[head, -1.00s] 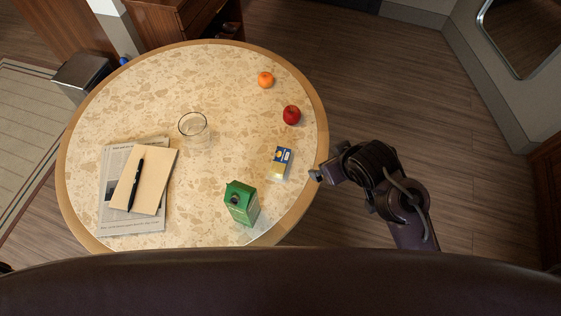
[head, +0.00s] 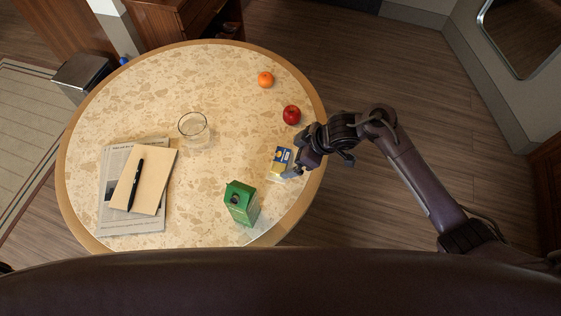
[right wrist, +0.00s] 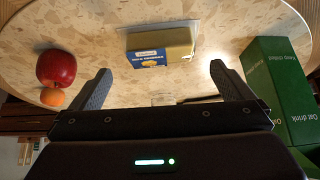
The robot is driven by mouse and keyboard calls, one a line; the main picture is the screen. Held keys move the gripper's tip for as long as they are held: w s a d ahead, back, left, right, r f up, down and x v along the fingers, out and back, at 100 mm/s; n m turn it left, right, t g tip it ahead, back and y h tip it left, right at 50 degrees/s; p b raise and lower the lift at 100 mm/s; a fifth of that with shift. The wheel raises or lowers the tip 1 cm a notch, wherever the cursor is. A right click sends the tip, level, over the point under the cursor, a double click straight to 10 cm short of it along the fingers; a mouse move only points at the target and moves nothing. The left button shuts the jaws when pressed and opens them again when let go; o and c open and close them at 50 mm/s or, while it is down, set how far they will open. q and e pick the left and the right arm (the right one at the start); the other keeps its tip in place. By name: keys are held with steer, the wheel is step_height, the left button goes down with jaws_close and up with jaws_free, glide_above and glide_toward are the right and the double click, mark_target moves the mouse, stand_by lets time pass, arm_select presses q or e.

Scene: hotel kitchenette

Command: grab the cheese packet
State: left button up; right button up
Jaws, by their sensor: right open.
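The cheese packet (head: 280,158), blue and yellow, lies on the round table near its right edge, between the apple and the green carton. It also shows in the right wrist view (right wrist: 160,46), ahead of my right gripper's fingers and not between them. My right gripper (head: 293,172) is at the table's right edge, close beside the packet. In the right wrist view its two fingers (right wrist: 158,88) are spread wide with nothing held. I cannot tell from the head view whether a fingertip touches the packet. My left gripper is not in view.
A green drink carton (head: 241,204) stands nearer me, left of the gripper. A red apple (head: 291,115) and an orange (head: 265,79) lie farther back. A glass (head: 193,128), newspaper (head: 150,226), notebook (head: 160,170) and pen (head: 136,186) are leftward. The table's centre is clear.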

mark_target(280, 159)
steer(key=x, duration=0.5)
steer(key=shift+a+f, duration=0.1)
steer(key=shift+a, duration=0.15)
steer(key=shift+c, duration=0.3)
steer(key=shift+w, duration=0.1)
steer(key=c, duration=0.8)
steer(key=shift+c, duration=0.2)
steer(key=shift+r, duration=0.2)
